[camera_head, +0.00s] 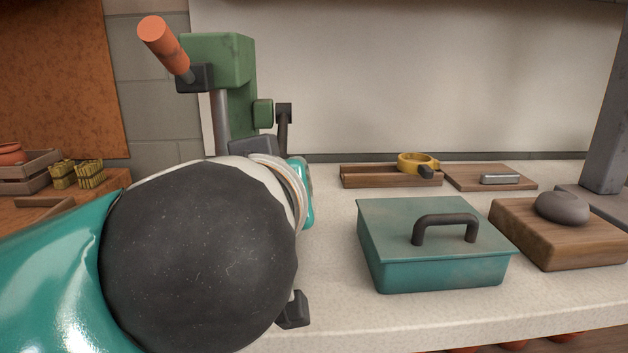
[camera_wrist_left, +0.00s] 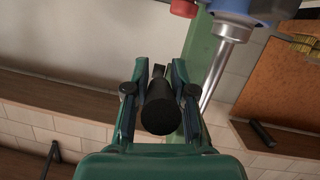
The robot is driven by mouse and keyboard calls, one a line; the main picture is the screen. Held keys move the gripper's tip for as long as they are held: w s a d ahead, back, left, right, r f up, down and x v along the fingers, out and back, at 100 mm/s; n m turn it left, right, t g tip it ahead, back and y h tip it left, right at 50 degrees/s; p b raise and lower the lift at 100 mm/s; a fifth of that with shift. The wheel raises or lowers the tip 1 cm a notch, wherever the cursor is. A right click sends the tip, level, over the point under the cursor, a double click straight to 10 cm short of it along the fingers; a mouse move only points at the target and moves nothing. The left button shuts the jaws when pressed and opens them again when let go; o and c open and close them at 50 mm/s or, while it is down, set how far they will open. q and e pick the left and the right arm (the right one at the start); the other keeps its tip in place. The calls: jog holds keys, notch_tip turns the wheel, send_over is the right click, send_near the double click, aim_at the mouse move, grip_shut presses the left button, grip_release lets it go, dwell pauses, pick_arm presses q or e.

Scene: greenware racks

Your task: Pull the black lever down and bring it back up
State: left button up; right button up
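The black lever (camera_wrist_left: 160,112) points end-on toward the camera in the left wrist view. Its round dark grip sits between the two fingers of my left gripper (camera_wrist_left: 159,85). The fingers flank it closely, but I cannot tell whether they touch it. In the head view my left arm's large dark joint and teal link cover the lower left and hide most of the gripper. A green machine (camera_head: 222,62) on a metal column stands behind the arm, with an orange handle (camera_head: 163,46) sticking out toward me. My right gripper is not in view.
On the pale counter are a teal lidded box (camera_head: 435,270) with a dark handle, a wooden block (camera_head: 545,245) bearing a grey stone (camera_head: 562,207), a wooden tray (camera_head: 375,178) with a yellow ring-shaped tool (camera_head: 415,162), and a flat board (camera_head: 465,180). A grey post (camera_head: 608,110) stands right.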

pick_arm(q)
jog(key=o, duration=0.4)
jog(key=shift+d, duration=0.1)
jog(key=shift+r, duration=0.1)
jog(key=shift+r, duration=4.8)
